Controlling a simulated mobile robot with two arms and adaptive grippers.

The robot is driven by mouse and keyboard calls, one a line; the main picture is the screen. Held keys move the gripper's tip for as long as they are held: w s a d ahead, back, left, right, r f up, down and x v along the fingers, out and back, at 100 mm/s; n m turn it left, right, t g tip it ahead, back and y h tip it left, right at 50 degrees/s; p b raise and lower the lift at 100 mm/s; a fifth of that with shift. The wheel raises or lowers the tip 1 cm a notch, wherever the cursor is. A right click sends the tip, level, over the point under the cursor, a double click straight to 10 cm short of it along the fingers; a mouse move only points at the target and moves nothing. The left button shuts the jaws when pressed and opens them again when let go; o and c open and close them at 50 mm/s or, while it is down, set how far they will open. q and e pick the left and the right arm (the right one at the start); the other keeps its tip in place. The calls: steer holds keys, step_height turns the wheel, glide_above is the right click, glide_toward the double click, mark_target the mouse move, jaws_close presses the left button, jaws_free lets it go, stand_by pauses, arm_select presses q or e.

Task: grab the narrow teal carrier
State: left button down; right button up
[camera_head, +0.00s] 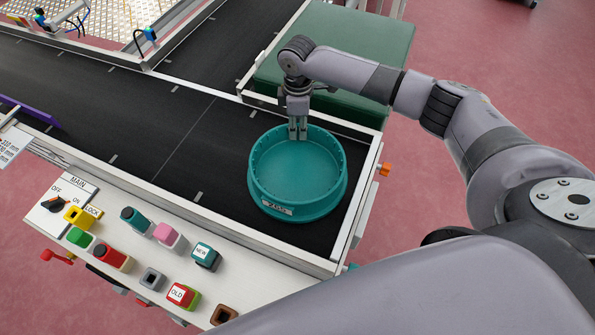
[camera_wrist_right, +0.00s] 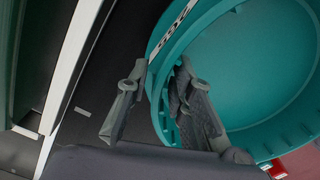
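The teal carrier (camera_head: 298,172) is a round, open, empty tub on the dark conveyor, near its right end. A small white label is on its near side. My right gripper (camera_head: 298,131) points down at the carrier's far rim. In the right wrist view, the carrier (camera_wrist_right: 262,60) fills the right side. There the gripper (camera_wrist_right: 160,70) is open, with one finger outside the wall and the other on the inner side. A gap shows between the fingers and the wall. Whether a finger touches it I cannot tell. My left gripper is not in view.
A light rail (camera_head: 362,200) edges the conveyor's right end. A control panel (camera_head: 150,235) with several coloured buttons and blocks runs along the near side. A dark green padded block (camera_head: 350,40) stands behind. The belt (camera_head: 150,120) left of the carrier is clear.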

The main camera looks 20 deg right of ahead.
jaws_close()
steer(key=shift+r, duration=0.1)
stand_by(0.6)
